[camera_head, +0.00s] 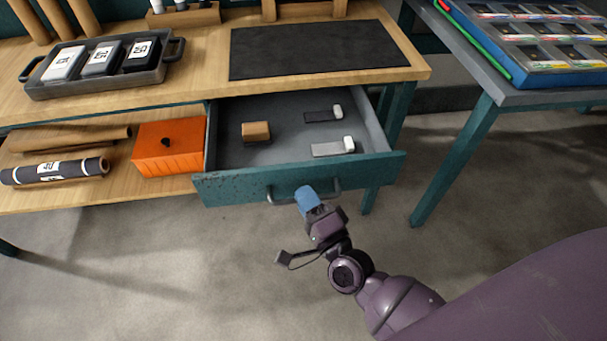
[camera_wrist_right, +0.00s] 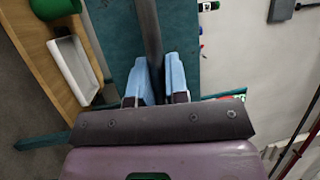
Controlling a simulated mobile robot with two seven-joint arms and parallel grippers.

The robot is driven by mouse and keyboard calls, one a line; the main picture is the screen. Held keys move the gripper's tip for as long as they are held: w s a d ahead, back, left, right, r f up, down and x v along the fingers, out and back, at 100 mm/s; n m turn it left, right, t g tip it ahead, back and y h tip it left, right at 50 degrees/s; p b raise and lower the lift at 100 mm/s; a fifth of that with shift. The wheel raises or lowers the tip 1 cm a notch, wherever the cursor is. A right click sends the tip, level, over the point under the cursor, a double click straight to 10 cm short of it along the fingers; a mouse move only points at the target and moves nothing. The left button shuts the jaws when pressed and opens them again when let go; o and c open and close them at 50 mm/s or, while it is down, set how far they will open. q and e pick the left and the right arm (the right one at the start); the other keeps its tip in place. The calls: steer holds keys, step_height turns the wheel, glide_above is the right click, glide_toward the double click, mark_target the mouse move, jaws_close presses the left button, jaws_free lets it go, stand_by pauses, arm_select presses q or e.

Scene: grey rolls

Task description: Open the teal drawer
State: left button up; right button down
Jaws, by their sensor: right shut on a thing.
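The teal drawer (camera_head: 235,188) stands pulled out from under the wooden workbench, and its grey inside is in plain view in the head view. Its dark bar handle (camera_head: 336,186) is on the front panel. My right gripper (camera_head: 306,195) is at the handle; its blue fingers are shut on it. In the right wrist view the handle (camera_wrist_right: 150,35) runs between the two blue fingertips (camera_wrist_right: 158,78), with the teal front panel behind. A brown block (camera_head: 256,131) and two grey pieces with white ends (camera_head: 328,149) lie in the drawer. My left gripper is not in view.
An orange box (camera_head: 168,147) sits on the lower shelf left of the drawer, beside rolls (camera_head: 55,171). A black tray (camera_head: 100,87) and dark mat (camera_head: 310,50) are on the benchtop. A grey table (camera_head: 490,82) with a blue case stands right. The floor before the drawer is clear.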

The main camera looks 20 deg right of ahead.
steer(key=shift+s+a, duration=0.2)
steer(key=shift+s, duration=0.4)
steer(key=shift+s+a, duration=0.15)
steer(key=shift+s, duration=0.45)
steer(key=c, duration=1.1)
jaws_free()
steer(key=shift+c, duration=0.2)
steer(key=v, duration=1)
steer(key=shift+s, duration=0.35)
steer(key=shift+f+p, duration=0.1)
steer(key=shift+p, duration=0.2)
